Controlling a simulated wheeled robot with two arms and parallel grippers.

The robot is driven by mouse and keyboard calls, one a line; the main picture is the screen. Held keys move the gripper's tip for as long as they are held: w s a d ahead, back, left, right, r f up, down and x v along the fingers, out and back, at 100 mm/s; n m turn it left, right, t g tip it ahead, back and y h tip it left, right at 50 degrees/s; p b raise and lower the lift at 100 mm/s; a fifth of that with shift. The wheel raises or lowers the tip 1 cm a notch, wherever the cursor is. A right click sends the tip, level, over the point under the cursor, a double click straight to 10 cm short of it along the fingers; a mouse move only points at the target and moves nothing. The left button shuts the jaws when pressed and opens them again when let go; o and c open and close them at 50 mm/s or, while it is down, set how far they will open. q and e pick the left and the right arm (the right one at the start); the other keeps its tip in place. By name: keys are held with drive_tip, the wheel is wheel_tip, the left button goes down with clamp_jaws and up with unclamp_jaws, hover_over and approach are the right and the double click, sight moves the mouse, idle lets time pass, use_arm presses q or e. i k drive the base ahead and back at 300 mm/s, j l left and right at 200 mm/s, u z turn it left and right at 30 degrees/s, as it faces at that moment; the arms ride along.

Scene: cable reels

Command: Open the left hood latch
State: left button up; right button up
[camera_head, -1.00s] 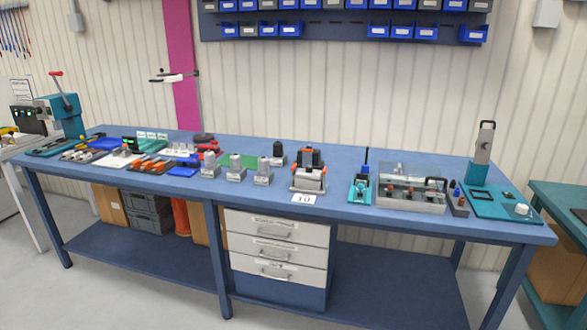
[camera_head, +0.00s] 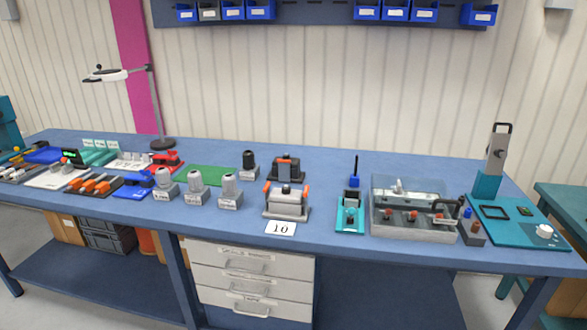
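A grey connector hood (camera_head: 287,203) stands near the front middle of the blue bench, behind a white card marked 10 (camera_head: 281,228). It has an orange latch on its left side (camera_head: 267,187) and another on its right side (camera_head: 306,188). Both orange pieces stick up beside the hood; I cannot tell from this distance whether either is open or closed. A dark unit with orange parts (camera_head: 287,168) stands just behind the hood. Neither of my grippers is in view, and nothing is touching the hood.
Grey cylindrical connectors on blocks (camera_head: 195,186) stand left of the hood. A teal fixture (camera_head: 351,210) and a clear-sided box (camera_head: 414,215) stand to its right. A lamp on a stand (camera_head: 157,110) rises at the back left. Drawers (camera_head: 250,280) sit under the bench.

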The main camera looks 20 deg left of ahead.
sight(266, 190)
drive_tip(key=i+j+z, duration=0.3)
drive_tip(key=j, duration=0.3)
drive_tip(key=j+z, duration=0.25)
drive_tip(key=j, duration=0.3)
drive_tip(key=j+z, duration=0.3)
drive_tip(key=j, duration=0.35)
drive_tip(key=i, duration=0.05)
